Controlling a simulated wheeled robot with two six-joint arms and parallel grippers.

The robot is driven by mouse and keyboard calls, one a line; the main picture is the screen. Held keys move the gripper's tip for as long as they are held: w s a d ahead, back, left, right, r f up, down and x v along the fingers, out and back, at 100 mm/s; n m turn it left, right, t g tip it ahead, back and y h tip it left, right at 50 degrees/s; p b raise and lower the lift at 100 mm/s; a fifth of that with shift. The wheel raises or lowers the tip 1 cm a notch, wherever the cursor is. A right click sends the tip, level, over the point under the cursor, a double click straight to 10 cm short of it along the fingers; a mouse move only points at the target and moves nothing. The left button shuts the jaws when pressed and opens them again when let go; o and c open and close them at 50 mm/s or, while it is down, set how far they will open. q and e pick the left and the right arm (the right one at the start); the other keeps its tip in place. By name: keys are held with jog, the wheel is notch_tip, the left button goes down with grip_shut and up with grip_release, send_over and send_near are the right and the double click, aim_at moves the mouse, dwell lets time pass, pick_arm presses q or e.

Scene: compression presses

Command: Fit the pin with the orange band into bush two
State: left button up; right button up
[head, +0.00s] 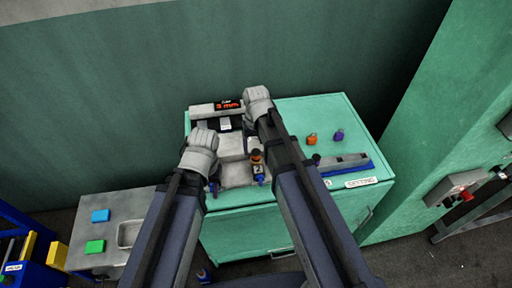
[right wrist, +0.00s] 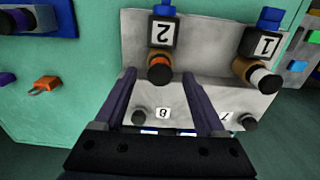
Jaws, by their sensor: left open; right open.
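The pin with the orange band (right wrist: 160,72) stands in bush two (right wrist: 158,48), its dark head and orange ring showing above the brass. Bush two also shows in the head view, by the label 2 (head: 258,168). I cannot tell how deep the pin sits. My right gripper (right wrist: 159,80) is open, its fingers on either side of the pin's head and apart from it in the picture. In the head view my right gripper (head: 248,138) is partly hidden by its arm. My left gripper (head: 214,172) is at the left of the fixture, its fingertips mostly hidden.
Bush one (right wrist: 245,68) holds a pin with a white band (right wrist: 263,78). Dark knobs stand by labels 8 (right wrist: 138,117) and 7 (right wrist: 248,122). An orange piece (head: 311,138) and a purple piece (head: 337,134) are on the green cabinet (head: 320,108). A display (head: 228,105) stands behind.

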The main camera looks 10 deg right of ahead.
aim_at(256, 152)
notch_tip(256, 152, up, 5)
jog(key=p, duration=0.4)
jog(key=shift+r, duration=0.2)
jog(key=shift+f, duration=0.1)
jog(key=s+a+n+h, duration=0.1)
jog(key=s+a+n, duration=0.2)
jog(key=s, duration=1)
jog(key=shift+s+a+f+n, duration=0.25)
jog(key=shift+s+a+n, duration=0.15)
jog(key=shift+a, duration=0.85)
